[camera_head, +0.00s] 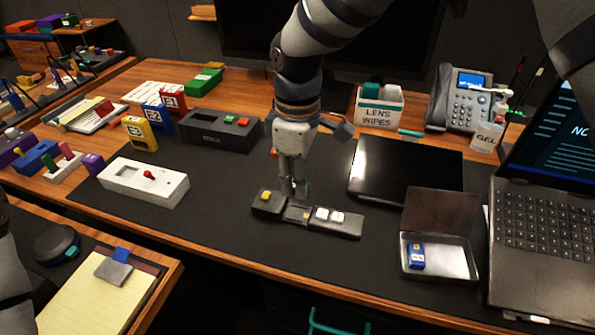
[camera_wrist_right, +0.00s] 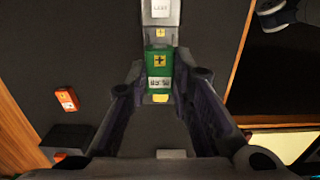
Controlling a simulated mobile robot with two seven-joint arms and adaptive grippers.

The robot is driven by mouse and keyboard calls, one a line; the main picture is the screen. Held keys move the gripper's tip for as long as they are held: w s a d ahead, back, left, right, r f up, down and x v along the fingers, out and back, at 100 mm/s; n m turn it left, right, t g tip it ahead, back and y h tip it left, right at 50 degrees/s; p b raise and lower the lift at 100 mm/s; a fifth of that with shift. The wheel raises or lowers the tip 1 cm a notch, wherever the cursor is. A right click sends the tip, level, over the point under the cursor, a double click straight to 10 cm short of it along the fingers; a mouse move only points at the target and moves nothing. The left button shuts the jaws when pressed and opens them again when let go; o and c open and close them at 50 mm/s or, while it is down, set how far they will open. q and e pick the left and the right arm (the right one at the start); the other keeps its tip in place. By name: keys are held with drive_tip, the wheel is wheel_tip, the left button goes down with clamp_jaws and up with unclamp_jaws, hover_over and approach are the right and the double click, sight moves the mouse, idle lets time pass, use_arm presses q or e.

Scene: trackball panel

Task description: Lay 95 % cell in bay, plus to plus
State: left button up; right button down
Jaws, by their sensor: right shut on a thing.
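My right gripper (camera_head: 294,192) points down over the low dark trackball panel (camera_head: 348,227), at its middle between the yellow button and the white buttons. In the right wrist view the right gripper (camera_wrist_right: 158,90) is shut on a green cell (camera_wrist_right: 157,62). The cell shows a black plus on a yellow square towards the top of that view, with a small white label below it. A yellow plus mark (camera_wrist_right: 160,33) lies just beyond the cell's plus end, on a grey part. The cell's underside is hidden, so I cannot tell whether it touches the bay. My left gripper is out of view.
An open metal tin (camera_head: 458,272) holding a blue cell (camera_head: 417,256) stands right of the panel. A white box (camera_head: 143,184) stands to the left and a black device (camera_head: 220,131) behind it. A laptop (camera_head: 540,235) is at far right. The mat before the panel is clear.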

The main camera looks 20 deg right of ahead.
sight(297, 214)
drive_tip(key=shift+f+b, duration=0.3)
drive_tip(key=shift+f, duration=2.6)
drive_tip(key=shift+f, duration=0.4)
drive_tip(key=c, duration=1.3)
unclamp_jaws()
drive_tip(key=shift+c, duration=0.2)
wheel_tip(297, 214, up, 12)
drive_tip(key=shift+r, duration=0.1)
